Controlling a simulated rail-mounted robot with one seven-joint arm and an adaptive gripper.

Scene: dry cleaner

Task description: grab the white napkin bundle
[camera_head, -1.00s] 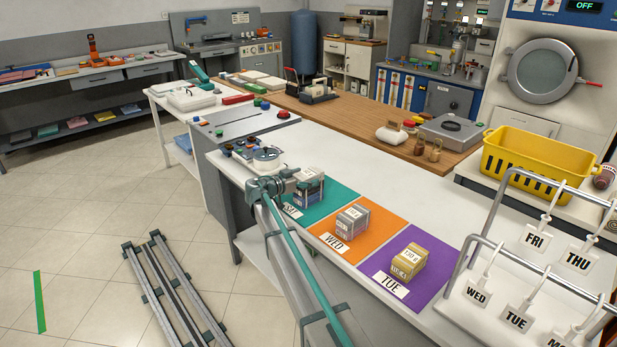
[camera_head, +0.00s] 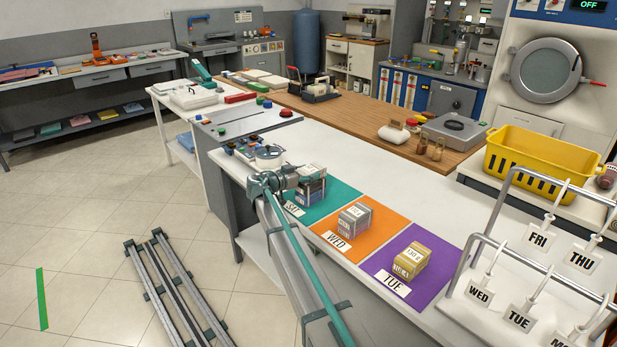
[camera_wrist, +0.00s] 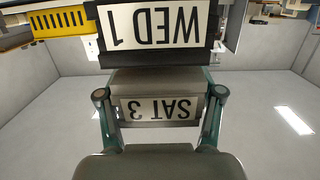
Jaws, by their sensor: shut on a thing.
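In the head view my gripper (camera_head: 284,180) is at the teal SAT mat (camera_head: 343,193), beside a stack with a white top (camera_head: 313,171) and a darker lower part. A dark bundle (camera_wrist: 103,50) labelled "WED 1" is close to the pale one in the wrist view. Whether the two touch is unclear.
A grey packet (camera_head: 355,218) sits on the orange WED mat (camera_head: 385,228); a tan packet (camera_head: 411,261) sits on the purple TUE mat (camera_head: 445,262). A metal rack (camera_head: 470,262) with day tags and a yellow basket (camera_head: 535,165) stand right. The white counter behind the mats is clear.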

